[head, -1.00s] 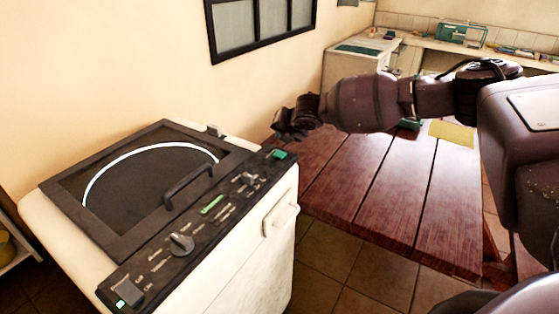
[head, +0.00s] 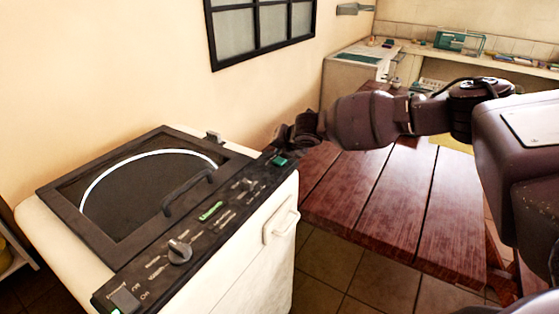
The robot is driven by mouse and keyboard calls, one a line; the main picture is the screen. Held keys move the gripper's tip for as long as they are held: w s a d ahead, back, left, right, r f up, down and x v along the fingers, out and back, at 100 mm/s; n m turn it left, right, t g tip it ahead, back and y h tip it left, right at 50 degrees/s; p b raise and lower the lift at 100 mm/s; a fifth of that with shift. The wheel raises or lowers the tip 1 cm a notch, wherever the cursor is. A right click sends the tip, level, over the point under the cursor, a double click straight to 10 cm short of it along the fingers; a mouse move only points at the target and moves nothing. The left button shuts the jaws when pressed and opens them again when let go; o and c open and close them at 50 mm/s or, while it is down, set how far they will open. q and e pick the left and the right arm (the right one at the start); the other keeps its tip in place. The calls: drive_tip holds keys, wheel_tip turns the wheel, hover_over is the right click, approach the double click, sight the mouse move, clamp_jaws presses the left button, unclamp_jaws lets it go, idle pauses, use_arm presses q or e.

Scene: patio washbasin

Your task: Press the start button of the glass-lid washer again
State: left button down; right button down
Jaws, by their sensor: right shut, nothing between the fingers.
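The glass-lid washer (head: 205,275) stands at the left with its dark-framed lid (head: 135,185) shut. Its black control panel (head: 150,265) runs along the front edge. A green button (head: 279,161) sits at the panel's far right end; I cannot read its label. A grey knob (head: 179,252) and a lit green strip (head: 210,211) are on the same panel. My right gripper (head: 276,146) is shut and empty, just behind and above the green button. I cannot tell whether it touches the panel. My left gripper is not in view.
A red-brown wooden table (head: 395,210) fills the space right of the washer, under my right arm. A white appliance (head: 350,68) and a counter (head: 470,58) with small items stand at the back. A barred window (head: 262,30) is in the wall.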

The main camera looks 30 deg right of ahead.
idle(1.0)
drive_tip(key=shift+f+p, duration=0.35)
drive_tip(key=shift+f, duration=0.05)
idle(0.3)
